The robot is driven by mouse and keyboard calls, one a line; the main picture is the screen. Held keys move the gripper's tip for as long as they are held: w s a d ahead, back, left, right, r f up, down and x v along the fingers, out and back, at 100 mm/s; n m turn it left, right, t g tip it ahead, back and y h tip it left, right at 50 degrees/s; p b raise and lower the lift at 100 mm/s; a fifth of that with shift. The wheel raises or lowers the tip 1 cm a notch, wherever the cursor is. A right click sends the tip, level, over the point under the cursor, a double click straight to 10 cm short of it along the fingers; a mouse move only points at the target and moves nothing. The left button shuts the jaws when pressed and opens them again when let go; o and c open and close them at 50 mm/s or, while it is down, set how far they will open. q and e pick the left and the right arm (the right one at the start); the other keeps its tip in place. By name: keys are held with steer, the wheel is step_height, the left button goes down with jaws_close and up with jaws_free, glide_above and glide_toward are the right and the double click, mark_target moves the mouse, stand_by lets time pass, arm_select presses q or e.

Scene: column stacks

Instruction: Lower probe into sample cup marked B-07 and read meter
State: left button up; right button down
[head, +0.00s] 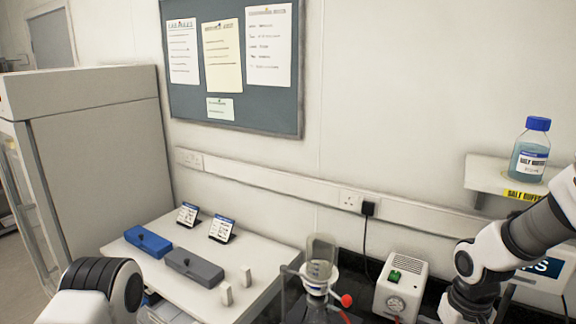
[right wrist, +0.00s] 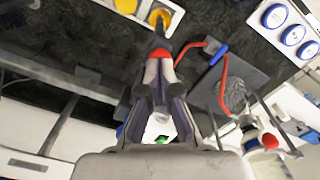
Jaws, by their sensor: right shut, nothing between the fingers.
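My right gripper (right wrist: 160,65) is shut in the right wrist view, with its pale fingertips close together and nothing seen held. A red and black part shows just past the tips, in front of a yellow ring (right wrist: 158,18); I cannot tell whether this is the probe. No cup with a readable B-07 mark shows, and I cannot pick out a meter. In the head view my right arm comes in from the right, with its gripper out of frame. Only a rounded part of my left arm shows at the lower left.
A glass vessel (head: 319,262) stands by red-tipped clamps, left of a white box with a green switch (head: 400,287). Blue (head: 148,241) and grey (head: 194,267) cases lie on the white table. A blue-capped bottle (head: 529,155) stands on a shelf. Blue round caps (right wrist: 293,35) show in the wrist view.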

step_height(320, 180, up, 5)
steer(key=p, duration=0.4)
steer(key=shift+r+p, duration=0.2)
steer(key=shift+p, duration=0.2)
steer(key=shift+r, duration=0.8)
steer(key=shift+s, duration=0.1)
steer(key=shift+f, duration=0.1)
